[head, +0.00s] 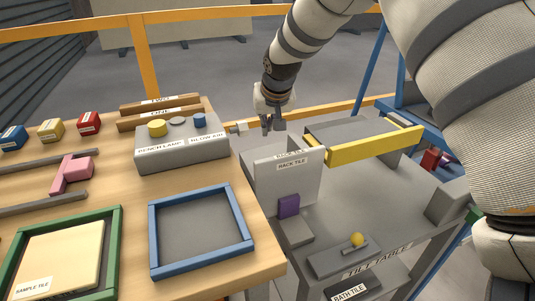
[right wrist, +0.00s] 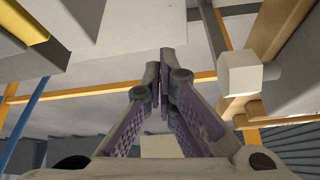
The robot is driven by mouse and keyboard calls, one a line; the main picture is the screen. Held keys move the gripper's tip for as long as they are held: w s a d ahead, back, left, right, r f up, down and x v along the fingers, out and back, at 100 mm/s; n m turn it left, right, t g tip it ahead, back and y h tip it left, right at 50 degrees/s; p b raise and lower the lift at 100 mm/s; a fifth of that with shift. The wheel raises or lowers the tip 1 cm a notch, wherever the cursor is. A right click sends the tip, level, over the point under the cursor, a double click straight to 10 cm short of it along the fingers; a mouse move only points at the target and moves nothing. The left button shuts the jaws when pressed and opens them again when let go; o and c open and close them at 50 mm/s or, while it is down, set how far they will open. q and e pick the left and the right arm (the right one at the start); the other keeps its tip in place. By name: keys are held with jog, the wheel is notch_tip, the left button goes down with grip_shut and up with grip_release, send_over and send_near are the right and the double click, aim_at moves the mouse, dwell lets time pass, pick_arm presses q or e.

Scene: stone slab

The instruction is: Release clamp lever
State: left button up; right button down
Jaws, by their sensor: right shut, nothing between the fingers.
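A lever with a round yellow knob (head: 357,240) sits on a grey block on the tilt table (head: 375,205); I cannot tell for sure that it is the clamp lever. An upright pale tile (head: 290,180) labelled "RACK TILE" stands at the table's left side, with a purple block (head: 289,206) in front of its foot. My right gripper (head: 271,124) is behind and above the tile's top edge, well away from the yellow knob. Its fingers (right wrist: 167,90) are shut and empty in the right wrist view. My left gripper is not in view.
A small white block (head: 239,128) is just left of the right gripper; it also shows in the right wrist view (right wrist: 240,73). A yellow-edged grey platform (head: 350,132) stands to the right. The wooden bench (head: 130,205) holds a blue frame (head: 153,240) and a bench lamp box (head: 182,150).

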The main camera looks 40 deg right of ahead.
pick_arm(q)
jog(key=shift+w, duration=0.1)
pick_arm(e)
jog(key=b+x, duration=0.2)
jog(key=x, duration=0.8)
jog(key=shift+s+f, duration=0.1)
jog(key=shift+s, duration=0.1)
jog(key=shift+s+a+r+p, duration=0.1)
jog(key=shift+s+a+p, duration=0.3)
jog(key=shift+s, duration=0.15)
jog(key=shift+s+a+r+p, duration=0.15)
jog(key=shift+s+a+p, duration=0.1)
jog(key=shift+s+p, duration=0.25)
jog(key=shift+s+a+f, duration=0.1)
jog(key=shift+s+f, duration=0.05)
jog(key=shift+s, duration=0.25)
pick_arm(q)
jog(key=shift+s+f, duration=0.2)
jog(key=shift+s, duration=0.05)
pick_arm(e)
jog(key=shift+s+f, duration=0.15)
jog(key=shift+f, duration=0.2)
